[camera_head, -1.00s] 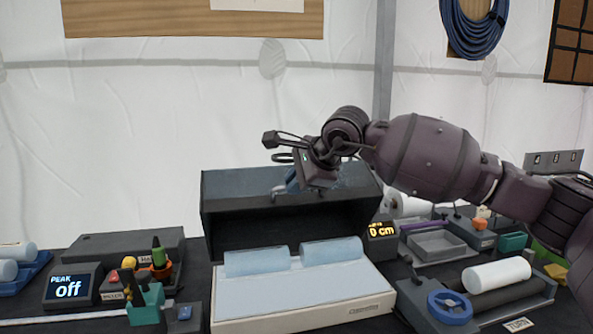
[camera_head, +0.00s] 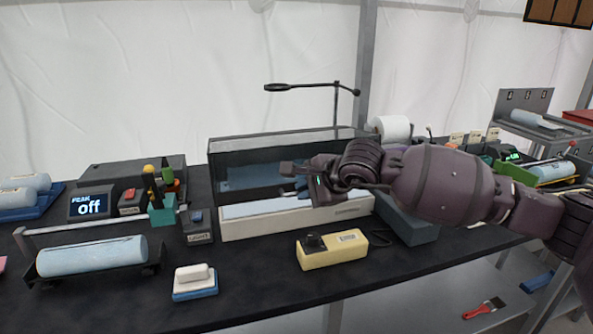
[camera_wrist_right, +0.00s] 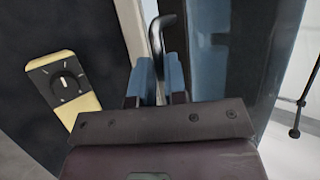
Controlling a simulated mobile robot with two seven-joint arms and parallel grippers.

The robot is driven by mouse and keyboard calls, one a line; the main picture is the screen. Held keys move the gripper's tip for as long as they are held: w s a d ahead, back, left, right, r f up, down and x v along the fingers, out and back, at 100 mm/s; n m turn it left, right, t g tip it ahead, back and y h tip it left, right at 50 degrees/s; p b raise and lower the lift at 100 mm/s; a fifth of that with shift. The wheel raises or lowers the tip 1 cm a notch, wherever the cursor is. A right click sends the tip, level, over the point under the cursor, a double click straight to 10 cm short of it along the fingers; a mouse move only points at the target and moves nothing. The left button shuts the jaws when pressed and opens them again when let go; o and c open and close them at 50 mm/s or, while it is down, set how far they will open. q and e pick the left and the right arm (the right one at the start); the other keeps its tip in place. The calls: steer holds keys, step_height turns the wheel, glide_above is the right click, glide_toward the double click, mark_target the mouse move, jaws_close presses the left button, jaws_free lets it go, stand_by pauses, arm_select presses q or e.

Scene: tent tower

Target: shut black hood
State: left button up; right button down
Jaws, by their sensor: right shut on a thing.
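The black hood (camera_head: 228,160) stands on the dark bench, left of centre in the head view, with a see-through front panel. Its front hangs low over the white box (camera_head: 262,230), and pale blue contents show dimly through it. Whether the lower edge touches the box cannot be told. My right gripper (camera_head: 296,182) is at the lower front of the hood. In the right wrist view, its blue fingers (camera_wrist_right: 158,82) are shut on the hood's dark curved handle (camera_wrist_right: 158,40). My right arm covers the hood's right part. My left gripper is not in view.
A cream box with a black knob (camera_head: 331,249) sits on the bench in front of the hood. A thin black lamp arm (camera_head: 305,86) rises behind. On the left are a display reading "off" (camera_head: 90,205) and a blue roll on a stand (camera_head: 92,256). The front bench is partly clear.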

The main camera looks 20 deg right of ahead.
steer(key=shift+s+f, duration=0.2)
steer(key=shift+f, duration=0.65)
steer(key=shift+s+f, duration=0.15)
steer(key=shift+f, duration=0.7)
steer(key=c, duration=1.2)
jaws_free()
steer(key=shift+o, duration=0.2)
steer(key=shift+s+r, duration=0.1)
